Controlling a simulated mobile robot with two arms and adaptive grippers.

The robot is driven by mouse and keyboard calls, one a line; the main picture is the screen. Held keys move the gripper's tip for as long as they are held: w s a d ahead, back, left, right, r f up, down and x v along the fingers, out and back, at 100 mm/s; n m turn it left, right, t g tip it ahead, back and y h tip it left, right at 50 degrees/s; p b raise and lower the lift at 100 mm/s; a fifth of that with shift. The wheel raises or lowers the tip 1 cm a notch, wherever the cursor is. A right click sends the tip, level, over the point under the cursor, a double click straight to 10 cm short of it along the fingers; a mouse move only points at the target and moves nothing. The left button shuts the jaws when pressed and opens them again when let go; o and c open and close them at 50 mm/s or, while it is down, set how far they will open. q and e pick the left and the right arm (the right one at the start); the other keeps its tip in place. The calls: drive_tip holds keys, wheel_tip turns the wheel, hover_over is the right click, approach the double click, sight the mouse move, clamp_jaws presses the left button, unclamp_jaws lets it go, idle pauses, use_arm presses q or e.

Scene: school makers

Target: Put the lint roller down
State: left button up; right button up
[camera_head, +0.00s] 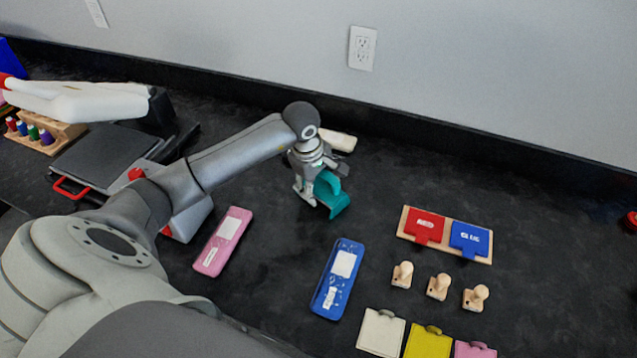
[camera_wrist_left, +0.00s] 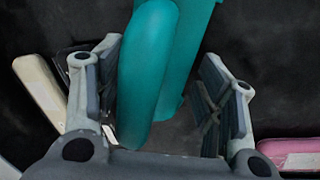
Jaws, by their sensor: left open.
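My left gripper (camera_head: 317,191) is low over the dark counter near its middle and is open. A teal object (camera_head: 336,201) with a rounded, curved part stands between its fingers. In the left wrist view, the teal object (camera_wrist_left: 150,70) lies between the two spread fingers (camera_wrist_left: 165,95), with a visible gap on the right side. I cannot tell for certain whether this is the lint roller. A cream object (camera_head: 338,140) lies just behind the gripper; it also shows left of the fingers in the wrist view (camera_wrist_left: 38,88). My right gripper is not in view.
A pink case (camera_head: 222,241) and a blue case (camera_head: 338,279) lie in front of the gripper. At the right are a wooden tray (camera_head: 403,224) with red and blue pads, several wooden stamps (camera_head: 438,286) and coloured pads (camera_head: 428,343).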

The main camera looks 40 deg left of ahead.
use_arm(q)
drive_tip(key=shift+r, duration=0.2)
drive_tip(key=b+v, duration=0.1)
drive_tip(key=v, duration=1.1)
